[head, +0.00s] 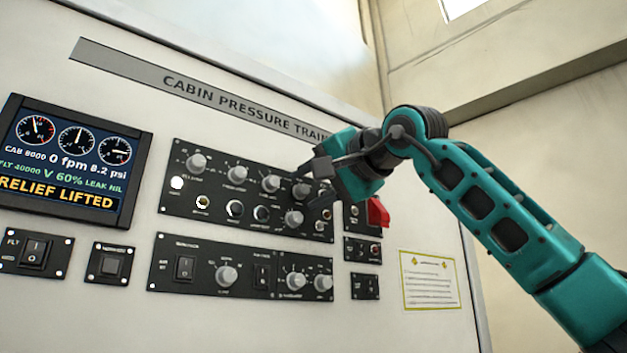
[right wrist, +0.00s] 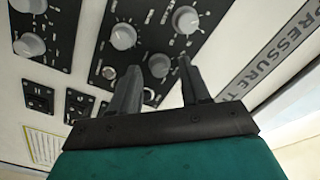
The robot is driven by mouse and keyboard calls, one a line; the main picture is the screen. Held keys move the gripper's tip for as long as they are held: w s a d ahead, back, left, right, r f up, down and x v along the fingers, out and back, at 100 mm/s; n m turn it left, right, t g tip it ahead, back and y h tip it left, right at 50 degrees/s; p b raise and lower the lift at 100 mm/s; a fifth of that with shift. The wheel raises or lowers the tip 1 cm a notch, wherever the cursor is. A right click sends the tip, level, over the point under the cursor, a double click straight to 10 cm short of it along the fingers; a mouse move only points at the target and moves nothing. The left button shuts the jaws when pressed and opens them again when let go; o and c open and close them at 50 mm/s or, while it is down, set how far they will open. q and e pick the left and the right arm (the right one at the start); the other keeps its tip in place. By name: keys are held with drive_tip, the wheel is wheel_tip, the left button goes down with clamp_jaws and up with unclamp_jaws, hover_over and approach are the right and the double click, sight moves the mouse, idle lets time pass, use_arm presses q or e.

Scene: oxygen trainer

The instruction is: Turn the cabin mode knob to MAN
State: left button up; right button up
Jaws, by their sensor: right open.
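The cabin pressure trainer's upper black panel (head: 180,208) carries several grey round knobs. Their labels are too small to read, so I cannot tell which is the cabin mode knob or where MAN is. My right gripper (head: 308,187) is open in front of this panel's right end. A grey knob (head: 301,190) shows at its fingertips in the head view. In the right wrist view, a knob (right wrist: 159,65) lies between the two fingertips (right wrist: 158,61); I cannot tell whether they touch it. Another knob (head: 294,217) sits just below. My left gripper is out of view.
A lower panel (head: 207,255) has switches and knobs. A red guarded switch (head: 378,212) is close to the right of my gripper. A display (head: 70,160) reading RELIEF LIFTED is at the left. A yellow-edged placard (head: 429,280) is at the lower right.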

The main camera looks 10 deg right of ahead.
drive_tip(key=shift+c, duration=1.3)
clamp_jaws()
